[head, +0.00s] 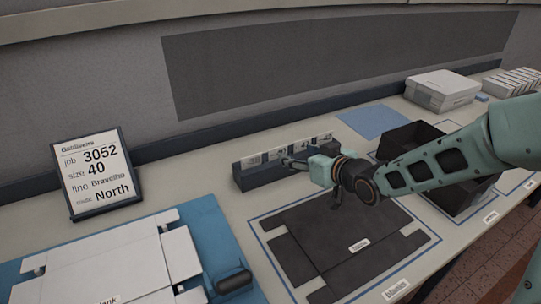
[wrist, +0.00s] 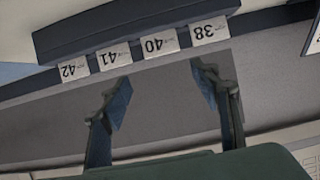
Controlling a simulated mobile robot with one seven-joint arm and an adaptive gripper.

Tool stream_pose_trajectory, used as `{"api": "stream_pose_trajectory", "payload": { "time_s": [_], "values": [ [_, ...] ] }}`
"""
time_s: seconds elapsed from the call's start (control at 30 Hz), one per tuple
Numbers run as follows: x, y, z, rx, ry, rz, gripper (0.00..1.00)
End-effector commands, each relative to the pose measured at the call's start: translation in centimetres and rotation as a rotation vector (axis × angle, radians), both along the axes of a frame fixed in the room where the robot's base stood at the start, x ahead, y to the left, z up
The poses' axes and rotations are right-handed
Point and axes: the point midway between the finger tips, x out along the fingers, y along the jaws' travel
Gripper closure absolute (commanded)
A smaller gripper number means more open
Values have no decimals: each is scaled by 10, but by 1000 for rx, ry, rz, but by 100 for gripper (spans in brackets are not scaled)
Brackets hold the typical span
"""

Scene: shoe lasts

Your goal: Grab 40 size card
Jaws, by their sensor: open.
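The 40 size card (wrist: 159,44) is white with dark print and shows upside down in the wrist view. It stands in a dark card holder (wrist: 100,27) between the 41 card (wrist: 114,56) and the 38 card (wrist: 209,32); the 42 card (wrist: 74,70) is at the far left of the row. In the head view the same holder (head: 262,178) stands against the back of the bench. My gripper (wrist: 163,88) is open and empty. Its fingers point toward the row, apart from the cards in the wrist view. It also shows in the head view (head: 290,163).
A job sign (head: 97,172) reading size 40 stands left. A blue mat with white blank parts (head: 150,265) is front left. A dark flat piece (head: 340,235) lies in front of the holder. A black bin (head: 470,200) and white box (head: 442,88) are at right.

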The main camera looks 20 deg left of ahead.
Motion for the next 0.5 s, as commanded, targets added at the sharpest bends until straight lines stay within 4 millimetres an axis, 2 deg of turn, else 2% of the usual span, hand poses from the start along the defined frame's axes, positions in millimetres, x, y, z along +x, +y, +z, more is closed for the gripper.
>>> {"api": "stream_pose_trajectory", "payload": {
  "time_s": [0.23, 0.5],
  "values": [
    [19, 28, -15, 4, -1, 9, 44],
    [32, 43, -23, 2, -1, 7, 44]
  ]
}}
